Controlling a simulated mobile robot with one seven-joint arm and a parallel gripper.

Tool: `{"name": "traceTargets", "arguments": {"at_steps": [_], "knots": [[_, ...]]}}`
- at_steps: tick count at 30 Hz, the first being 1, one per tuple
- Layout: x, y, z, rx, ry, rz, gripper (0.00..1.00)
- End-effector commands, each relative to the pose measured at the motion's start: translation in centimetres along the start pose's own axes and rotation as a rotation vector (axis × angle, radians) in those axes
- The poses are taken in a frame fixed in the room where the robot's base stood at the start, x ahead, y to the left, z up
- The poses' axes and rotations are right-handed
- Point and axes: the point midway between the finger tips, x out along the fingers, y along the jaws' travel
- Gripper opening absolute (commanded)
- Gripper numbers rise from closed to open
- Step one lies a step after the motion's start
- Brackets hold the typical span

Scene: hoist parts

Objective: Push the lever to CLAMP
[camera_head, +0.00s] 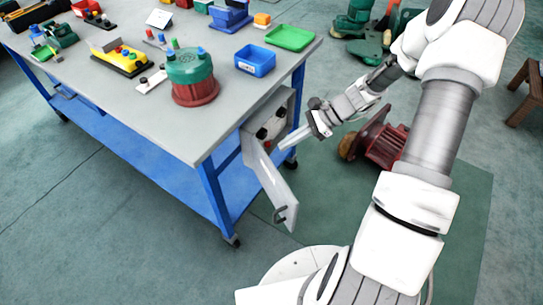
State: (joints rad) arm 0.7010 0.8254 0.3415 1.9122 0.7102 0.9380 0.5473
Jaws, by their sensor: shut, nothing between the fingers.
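A grey control box (249,131) is fixed to the near right end of the workbench. Its door (272,186) hangs open toward the front, with a dark handle (280,214) near its lower end. Inside the box are dark knob-like parts (262,133) and a small red part (268,144). Which of these is the lever, and any CLAMP marking, is too small to tell. My gripper (286,146) is shut and empty. It reaches in from the right, its fingertips in front of the box's open face, close to the red part. I cannot tell whether they touch anything.
The workbench (130,110) holds a green and red drum-shaped part (192,78), a blue bin (255,60), a green tray (290,38) and a yellow control box (122,58). A dark red motor-like part (380,145) lies on the floor behind my gripper. Floor at front left is clear.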

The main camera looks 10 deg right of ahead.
Motion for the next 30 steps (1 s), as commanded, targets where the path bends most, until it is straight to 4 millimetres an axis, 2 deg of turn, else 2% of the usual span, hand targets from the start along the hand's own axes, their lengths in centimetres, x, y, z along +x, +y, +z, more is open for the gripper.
{"name": "traceTargets", "arguments": {"at_steps": [1,6,14,30], "knots": [[0.9,-0.1,-1.2,0.052,-0.039,-0.016,0.0],[2.8,-0.9,-3.8,0.214,-0.158,-0.075,0.0],[5.4,-1.9,-7.8,0.453,-0.345,-0.165,0.0],[10.2,-4.0,-17.2,0.99,-0.827,-0.376,0.0]]}}
